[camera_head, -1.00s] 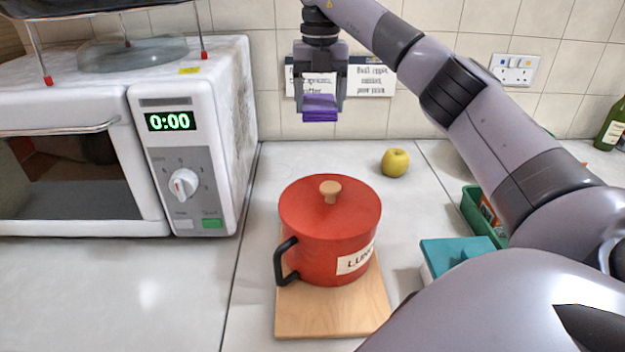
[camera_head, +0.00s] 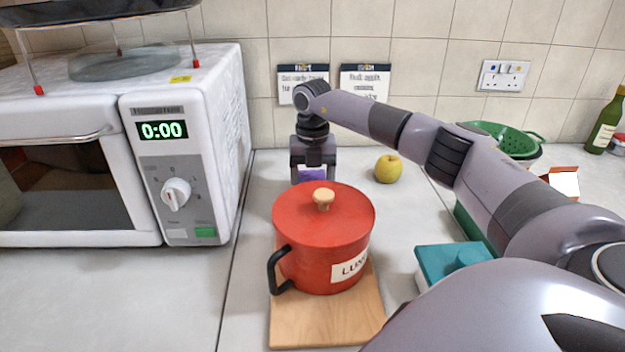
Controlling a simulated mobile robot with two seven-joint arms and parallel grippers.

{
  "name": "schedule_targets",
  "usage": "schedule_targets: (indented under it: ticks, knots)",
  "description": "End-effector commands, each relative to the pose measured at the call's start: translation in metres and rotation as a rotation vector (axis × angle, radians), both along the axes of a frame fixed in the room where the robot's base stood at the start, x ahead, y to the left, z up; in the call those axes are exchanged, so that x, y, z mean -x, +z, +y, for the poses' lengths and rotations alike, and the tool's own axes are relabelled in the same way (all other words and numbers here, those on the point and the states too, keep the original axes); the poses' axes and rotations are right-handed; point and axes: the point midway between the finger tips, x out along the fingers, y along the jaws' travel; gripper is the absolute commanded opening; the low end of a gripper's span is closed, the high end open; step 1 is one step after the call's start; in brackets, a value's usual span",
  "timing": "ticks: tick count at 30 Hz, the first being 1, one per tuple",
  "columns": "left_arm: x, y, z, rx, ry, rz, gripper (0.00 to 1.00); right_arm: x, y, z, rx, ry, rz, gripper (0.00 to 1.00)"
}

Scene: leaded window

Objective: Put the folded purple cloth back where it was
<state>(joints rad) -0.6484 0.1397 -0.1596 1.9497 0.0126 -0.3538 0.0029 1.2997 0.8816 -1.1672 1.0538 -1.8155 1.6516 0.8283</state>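The folded purple cloth (camera_head: 312,174) is between the fingers of my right gripper (camera_head: 312,172), just behind the red lidded pot (camera_head: 322,240). The gripper points down and looks shut on the cloth. Its fingertips and the lower part of the cloth are hidden by the pot's lid, so I cannot tell whether the cloth touches the counter. My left gripper is not in view.
The pot stands on a wooden board (camera_head: 300,325). A white microwave (camera_head: 215,110) stands at left. A yellow apple (camera_head: 388,169) lies right of the gripper. A teal-lidded box (camera_head: 450,265), green colander (camera_head: 500,135) and bottle (camera_head: 606,122) are at right.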

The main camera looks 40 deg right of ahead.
Motion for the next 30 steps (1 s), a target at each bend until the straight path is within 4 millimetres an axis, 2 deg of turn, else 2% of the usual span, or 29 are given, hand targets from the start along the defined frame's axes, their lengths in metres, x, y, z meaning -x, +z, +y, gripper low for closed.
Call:
schedule_targets:
  ticks: [10,11,13,23,26,30]
  knots:
    - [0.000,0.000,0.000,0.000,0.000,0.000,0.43,0.000,-0.003,0.000,0.000,0.001,-0.001,0.43]
    - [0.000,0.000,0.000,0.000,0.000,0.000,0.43,0.000,-0.004,0.000,0.000,0.001,-0.001,0.74]
    - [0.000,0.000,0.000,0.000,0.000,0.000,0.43,0.000,-0.003,0.000,0.000,0.001,-0.001,0.97]
    - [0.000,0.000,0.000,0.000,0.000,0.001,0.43,-0.001,-0.001,0.000,0.000,0.001,-0.001,0.97]
    - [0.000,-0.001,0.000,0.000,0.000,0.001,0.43,-0.001,0.007,0.000,0.000,0.001,-0.004,0.97]
    - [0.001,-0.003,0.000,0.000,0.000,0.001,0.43,-0.002,0.033,0.000,-0.001,0.001,-0.007,0.97]
